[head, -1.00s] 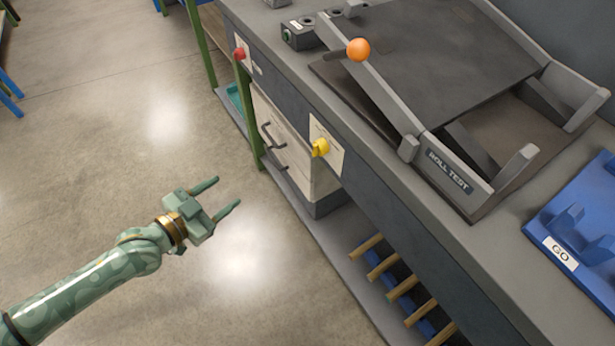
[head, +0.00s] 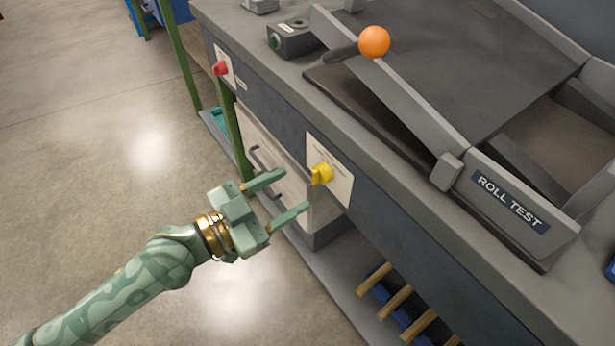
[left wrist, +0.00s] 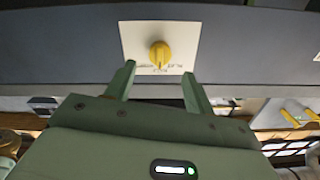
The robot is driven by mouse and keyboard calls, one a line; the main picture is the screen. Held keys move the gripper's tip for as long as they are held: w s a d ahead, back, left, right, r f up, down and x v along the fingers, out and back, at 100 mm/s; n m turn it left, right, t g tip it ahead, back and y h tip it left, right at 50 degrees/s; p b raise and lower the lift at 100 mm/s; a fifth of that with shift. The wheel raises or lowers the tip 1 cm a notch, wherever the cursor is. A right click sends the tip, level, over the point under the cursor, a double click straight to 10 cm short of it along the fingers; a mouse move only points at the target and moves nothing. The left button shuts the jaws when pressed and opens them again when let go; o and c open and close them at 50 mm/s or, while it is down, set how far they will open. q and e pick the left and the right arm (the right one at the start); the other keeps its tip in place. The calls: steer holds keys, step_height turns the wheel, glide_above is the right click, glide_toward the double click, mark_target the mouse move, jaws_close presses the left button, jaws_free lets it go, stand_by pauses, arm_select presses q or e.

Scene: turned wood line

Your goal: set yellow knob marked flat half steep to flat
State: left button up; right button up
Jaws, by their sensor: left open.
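The yellow knob (head: 321,173) sits on a pale label plate (head: 338,182) on the front face of the bench. In the left wrist view the knob (left wrist: 160,56) stands on its plate (left wrist: 185,40) ahead of my fingers, with its grip roughly upright in that picture. Small marks lie around its lower side, too small to read. My left gripper (head: 287,192) is open and empty, in front of and just short of the knob, not touching it. In the left wrist view its two fingers (left wrist: 157,82) point at either side of the knob. My right gripper is not in view.
A red knob (head: 221,69) is farther along the bench front. On top is a tilted grey ramp marked ROLL TEST (head: 510,203), with an orange ball (head: 374,41) at its edge. Drawers (head: 268,165) and wooden rods (head: 395,301) are below. Open floor lies left.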

mark_target(312, 178)
arm_select(q)
steer(key=x, duration=0.5)
steer(key=shift+w+d+f, duration=0.1)
steer(key=shift+d, duration=0.05)
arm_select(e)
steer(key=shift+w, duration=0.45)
arm_select(q)
steer(key=shift+c, duration=0.3)
steer(key=c, duration=0.9)
